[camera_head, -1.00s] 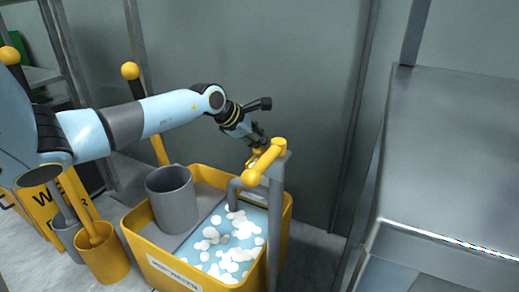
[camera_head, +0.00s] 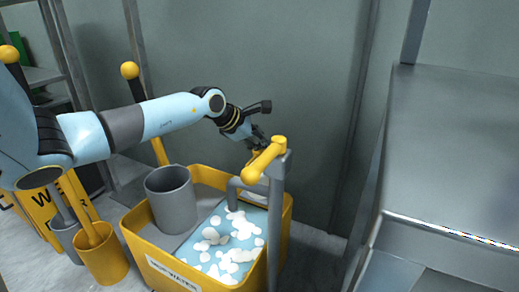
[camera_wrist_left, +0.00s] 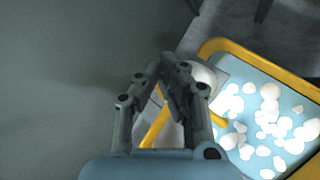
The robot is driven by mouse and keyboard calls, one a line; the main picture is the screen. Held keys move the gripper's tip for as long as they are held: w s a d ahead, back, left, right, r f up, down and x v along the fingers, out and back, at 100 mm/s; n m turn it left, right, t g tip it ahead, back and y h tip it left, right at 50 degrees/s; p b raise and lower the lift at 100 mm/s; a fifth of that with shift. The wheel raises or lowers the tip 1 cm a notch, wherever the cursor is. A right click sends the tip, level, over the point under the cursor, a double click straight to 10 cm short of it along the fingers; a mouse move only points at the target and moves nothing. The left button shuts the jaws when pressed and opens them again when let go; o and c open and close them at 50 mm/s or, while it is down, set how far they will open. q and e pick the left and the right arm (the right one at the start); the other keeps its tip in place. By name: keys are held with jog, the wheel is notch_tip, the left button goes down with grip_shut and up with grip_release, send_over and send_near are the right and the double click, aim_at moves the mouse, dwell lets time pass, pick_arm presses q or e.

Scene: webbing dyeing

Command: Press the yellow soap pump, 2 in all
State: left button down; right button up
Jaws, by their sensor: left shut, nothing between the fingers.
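A small yellow part (camera_head: 254,156), which looks like the soap pump's top, shows just below my left gripper (camera_head: 259,142) in the head view. A yellow bar handle on a grey post hides most of it. The left gripper is shut and empty, pointing down close above or against the part; I cannot tell whether they touch. In the left wrist view, the shut fingers (camera_wrist_left: 174,88) cover the middle, and yellow (camera_wrist_left: 157,126) shows behind and between them. My right gripper is not in view.
The yellow bar handle (camera_head: 262,165) stands close in front of the gripper. A yellow tub (camera_head: 135,240) holds blue water with white foam (camera_head: 235,240) and a grey bucket (camera_head: 172,205). A wall is behind, and a metal counter (camera_head: 460,150) stands at right.

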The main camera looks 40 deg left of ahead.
aim_at(261, 151)
pick_arm(q)
jog(key=shift+f+b, duration=0.3)
jog(key=shift+f, duration=0.25)
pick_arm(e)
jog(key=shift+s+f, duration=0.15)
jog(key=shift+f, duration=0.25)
pick_arm(q)
jog(key=shift+r, duration=0.1)
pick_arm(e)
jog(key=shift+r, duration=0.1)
pick_arm(q)
jog(key=shift+r+p, duration=0.9)
jog(key=shift+r, duration=0.4)
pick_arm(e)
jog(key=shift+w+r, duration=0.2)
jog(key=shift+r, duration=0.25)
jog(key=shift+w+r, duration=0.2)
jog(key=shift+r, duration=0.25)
pick_arm(q)
notch_tip(261, 151, up, 5)
jog(key=p, duration=0.3)
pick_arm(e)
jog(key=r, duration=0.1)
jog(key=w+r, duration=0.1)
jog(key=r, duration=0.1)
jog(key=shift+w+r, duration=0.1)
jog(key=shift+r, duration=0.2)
